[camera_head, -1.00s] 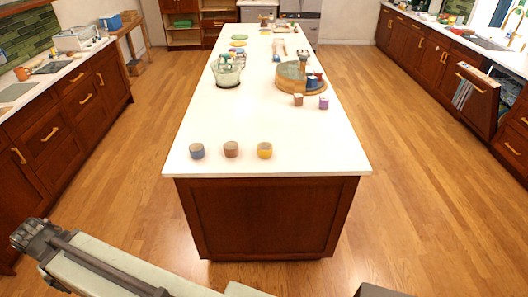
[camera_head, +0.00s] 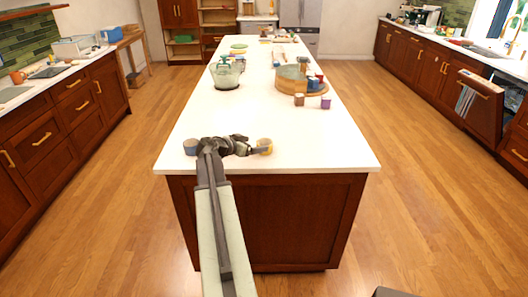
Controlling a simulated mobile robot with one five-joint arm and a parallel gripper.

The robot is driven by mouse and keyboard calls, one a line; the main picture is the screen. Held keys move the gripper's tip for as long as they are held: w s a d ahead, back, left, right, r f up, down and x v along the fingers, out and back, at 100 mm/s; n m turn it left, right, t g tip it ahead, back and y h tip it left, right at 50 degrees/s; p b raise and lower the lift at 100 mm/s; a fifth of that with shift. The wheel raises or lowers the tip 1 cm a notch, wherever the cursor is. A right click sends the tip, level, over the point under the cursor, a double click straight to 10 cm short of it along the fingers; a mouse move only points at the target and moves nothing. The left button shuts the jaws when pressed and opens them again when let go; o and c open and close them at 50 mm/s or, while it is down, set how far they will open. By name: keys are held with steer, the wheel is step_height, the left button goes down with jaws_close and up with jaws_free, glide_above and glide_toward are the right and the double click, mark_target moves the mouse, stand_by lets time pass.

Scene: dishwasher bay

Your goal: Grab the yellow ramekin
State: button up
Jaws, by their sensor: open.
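The yellow ramekin (camera_head: 265,145) stands on the near part of the white island top. My gripper (camera_head: 256,147) is open, low over the counter, pointing right, with its fingers at the ramekin's left side. I cannot tell whether they touch it or reach around it. A blue ramekin (camera_head: 191,147) stands to the left of my arm. The reddish middle ramekin is hidden behind my gripper and wrist.
The white island counter (camera_head: 320,150) is clear to the right of the yellow ramekin.

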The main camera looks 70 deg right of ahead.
mark_target(269, 142)
steer(key=b+x, duration=0.2)
steer(key=x, duration=0.5)
steer(key=shift+s+d+f+b, duration=0.15)
steer(key=shift+d+b, duration=0.2)
steer(key=shift+b, duration=0.05)
steer(key=c, duration=1.6)
steer(key=shift+a, duration=0.1)
